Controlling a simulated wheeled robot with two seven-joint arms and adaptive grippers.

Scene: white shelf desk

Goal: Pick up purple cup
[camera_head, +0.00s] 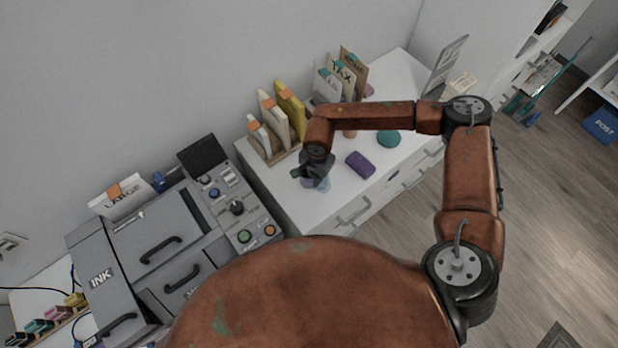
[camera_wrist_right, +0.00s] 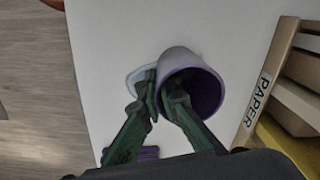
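The purple cup (camera_wrist_right: 190,62) shows in the right wrist view with its dark open mouth facing the camera. In the head view the cup (camera_head: 308,183) is mostly hidden under my right gripper (camera_head: 312,178). In the wrist view the green fingers of my right gripper (camera_wrist_right: 160,92) straddle the near left wall of the cup. One finger reaches into the mouth and the other is outside, with the tips close together on the wall. I cannot tell whether the cup is clear of the white desk top. My left gripper is not in view.
A pale blue object (camera_head: 324,185) stands beside the cup. A purple case (camera_head: 360,165) and a teal item (camera_head: 388,138) lie to the right on the white desk (camera_head: 290,205). A wooden file holder (camera_head: 278,155) stands behind. A grey printer (camera_head: 150,250) is at left.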

